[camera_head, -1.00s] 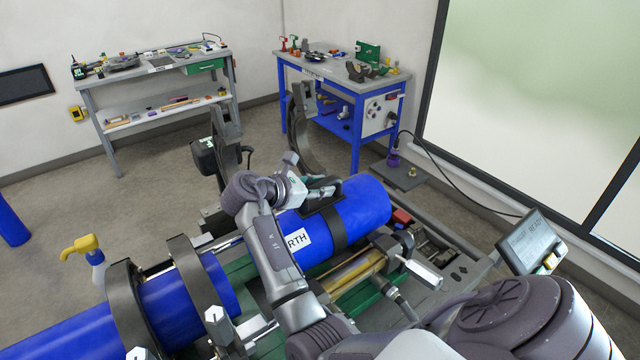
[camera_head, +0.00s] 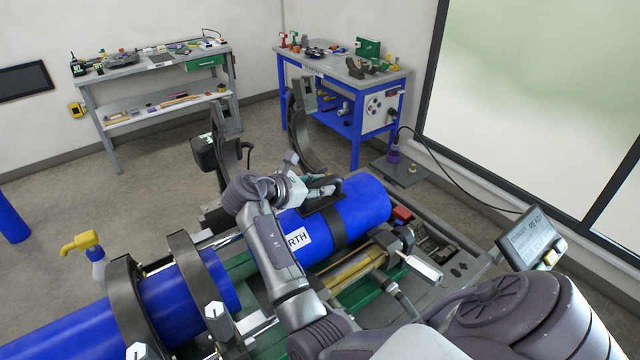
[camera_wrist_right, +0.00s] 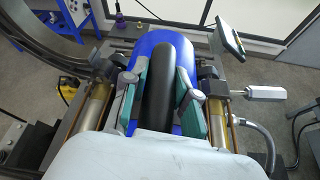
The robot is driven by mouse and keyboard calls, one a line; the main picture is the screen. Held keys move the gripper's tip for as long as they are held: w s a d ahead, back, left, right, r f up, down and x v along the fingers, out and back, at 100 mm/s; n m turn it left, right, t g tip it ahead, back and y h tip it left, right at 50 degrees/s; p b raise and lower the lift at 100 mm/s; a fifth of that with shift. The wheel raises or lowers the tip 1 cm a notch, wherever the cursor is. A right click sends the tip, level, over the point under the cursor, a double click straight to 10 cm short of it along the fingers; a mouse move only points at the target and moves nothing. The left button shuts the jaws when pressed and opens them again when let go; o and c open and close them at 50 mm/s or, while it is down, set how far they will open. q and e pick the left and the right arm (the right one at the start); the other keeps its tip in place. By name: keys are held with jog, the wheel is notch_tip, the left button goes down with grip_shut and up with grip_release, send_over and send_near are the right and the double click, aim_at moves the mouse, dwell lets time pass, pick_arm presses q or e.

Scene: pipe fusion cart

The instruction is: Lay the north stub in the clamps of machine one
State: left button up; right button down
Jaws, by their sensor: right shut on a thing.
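The north stub (camera_head: 364,208) is a short blue pipe with a white label ending in "RTH" and a black strap with a carry handle (camera_head: 326,196). It lies along the right part of machine one (camera_head: 438,262), over its clamp area; whether it touches the lower clamp jaws is hidden. My right gripper (camera_head: 318,188) is shut on the handle on top of the stub. In the right wrist view my right gripper (camera_wrist_right: 160,95) has its fingers on both sides of the black handle, with the blue stub (camera_wrist_right: 202,52) beneath. Open upper clamp arms (camera_head: 300,125) stand behind the stub. My left gripper is not in view.
A long blue pipe (camera_head: 75,335) is held in closed dark clamps (camera_head: 190,285) at left. A control screen (camera_head: 528,240) stands at right. A yellow-topped spray bottle (camera_head: 85,250) is at left. Two workbenches stand at the back, with open floor before them.

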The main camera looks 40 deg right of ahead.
jog(key=shift+f, duration=0.15)
jog(key=c, duration=0.9)
grip_release()
jog(key=shift+o, duration=0.5)
jog(key=shift+s+a+f, duration=0.1)
jog(key=shift+f, duration=0.1)
jog(key=v, duration=0.7)
jog(key=shift+a+r, duration=0.3)
